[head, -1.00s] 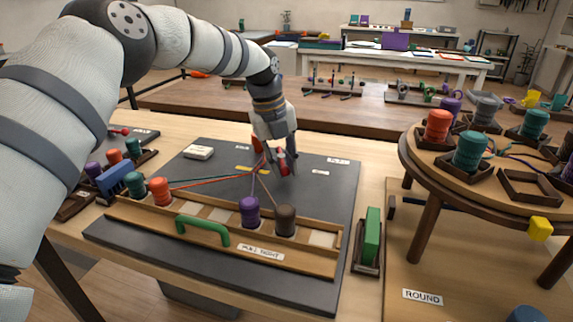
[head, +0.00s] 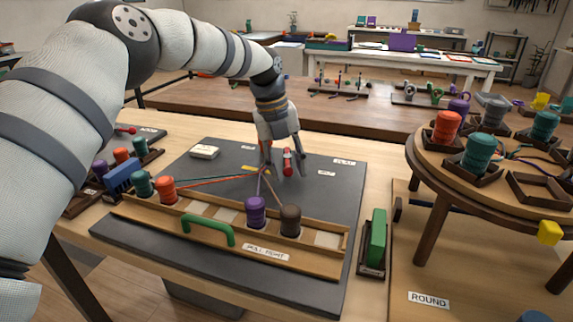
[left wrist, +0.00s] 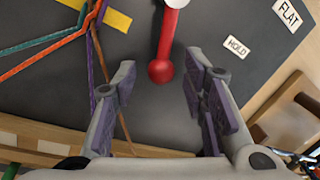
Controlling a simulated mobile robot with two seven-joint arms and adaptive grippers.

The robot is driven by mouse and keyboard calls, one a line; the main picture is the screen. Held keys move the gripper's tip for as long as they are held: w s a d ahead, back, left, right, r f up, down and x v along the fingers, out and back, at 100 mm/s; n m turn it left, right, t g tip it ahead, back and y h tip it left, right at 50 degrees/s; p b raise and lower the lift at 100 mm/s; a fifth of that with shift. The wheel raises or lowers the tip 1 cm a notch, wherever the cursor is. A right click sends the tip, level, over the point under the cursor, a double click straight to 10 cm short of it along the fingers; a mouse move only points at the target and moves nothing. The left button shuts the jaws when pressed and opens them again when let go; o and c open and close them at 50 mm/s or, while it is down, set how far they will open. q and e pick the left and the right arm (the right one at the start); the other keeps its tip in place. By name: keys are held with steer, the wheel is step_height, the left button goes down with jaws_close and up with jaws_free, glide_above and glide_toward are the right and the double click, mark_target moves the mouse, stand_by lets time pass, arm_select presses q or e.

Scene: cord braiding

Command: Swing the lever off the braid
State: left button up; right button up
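The red lever (head: 288,165) is on the dark board (head: 215,270). In the left wrist view the lever (left wrist: 165,40) runs from a white pivot down to a round red knob and lies to the right of the cords, apart from them. The braid cords, teal, orange, purple and brown (left wrist: 95,20), meet beside a yellow patch. My left gripper (head: 284,166) is over the lever. In the left wrist view the left gripper (left wrist: 160,88) has its fingers spread, with the knob in the gap and touching neither. My right gripper is not in view.
The wooden bobbin rack (head: 215,245) with a green handle (head: 206,230) lies in front. A white block (head: 204,152) rests on the board. A green block (head: 377,238) stands right of it. A round table (head: 420,165) with bobbins is at the right.

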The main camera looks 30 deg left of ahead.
arm_select(q)
step_height(320, 180, up, 12)
steer(key=s+a, duration=0.1)
steer(key=shift+s+a, duration=0.3)
steer(key=shift+a, duration=0.05)
steer(key=shift+f, duration=0.1)
